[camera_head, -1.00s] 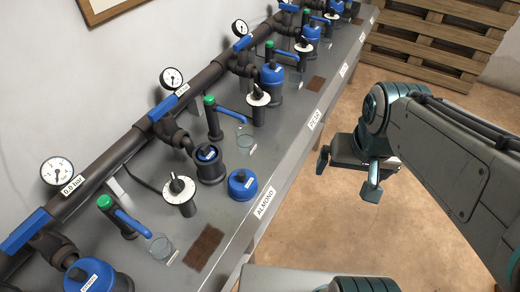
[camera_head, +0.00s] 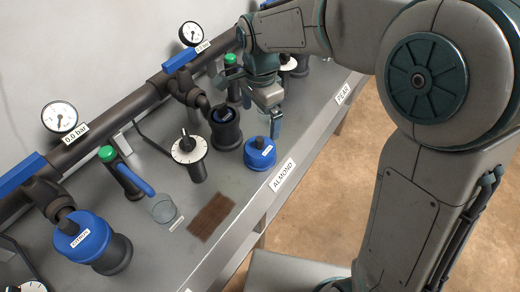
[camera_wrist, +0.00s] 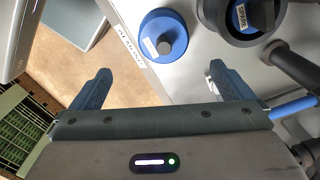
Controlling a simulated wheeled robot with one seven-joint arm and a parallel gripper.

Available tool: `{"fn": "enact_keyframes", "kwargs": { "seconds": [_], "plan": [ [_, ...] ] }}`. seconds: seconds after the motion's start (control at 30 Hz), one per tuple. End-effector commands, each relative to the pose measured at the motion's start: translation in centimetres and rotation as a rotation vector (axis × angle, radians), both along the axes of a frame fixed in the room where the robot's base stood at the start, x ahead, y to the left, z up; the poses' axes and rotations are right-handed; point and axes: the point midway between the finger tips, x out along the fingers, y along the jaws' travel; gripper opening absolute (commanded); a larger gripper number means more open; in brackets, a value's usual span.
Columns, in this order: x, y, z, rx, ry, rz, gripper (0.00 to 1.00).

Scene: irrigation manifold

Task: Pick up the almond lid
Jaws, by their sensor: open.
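The almond lid is a round blue cap (camera_head: 259,154) with a white label, lying on the grey bench beside the ALMOND label (camera_head: 283,175). In the wrist view the lid (camera_wrist: 163,36) shows a grey knob on top and lies beyond the fingertips, roughly between them. My gripper (camera_head: 254,97) is over the bench, above and behind the lid in the head view, and apart from it. In the wrist view my gripper (camera_wrist: 160,73) has its two fingers wide apart with nothing between them.
An open black housing (camera_head: 226,128) with a blue insert marked SPARE (camera_wrist: 250,17) stands close to the lid. A white dial (camera_head: 188,149), a glass cup (camera_head: 162,209) and a brown mat (camera_head: 211,216) are nearby. A capped CITRUS housing (camera_head: 84,240) stands at lower left.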

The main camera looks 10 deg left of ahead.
Motion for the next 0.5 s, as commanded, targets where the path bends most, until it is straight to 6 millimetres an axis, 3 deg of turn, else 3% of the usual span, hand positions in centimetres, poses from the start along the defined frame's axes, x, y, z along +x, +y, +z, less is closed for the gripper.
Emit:
{"fn": "enact_keyframes", "kwargs": {
  "seconds": [0.2,0.5],
  "plan": [
    [0.0,-0.1,-4.4,-0.002,0.002,0.001,1.00],
    [0.2,0.0,-6.8,-0.001,0.001,0.001,1.00]
  ]
}}
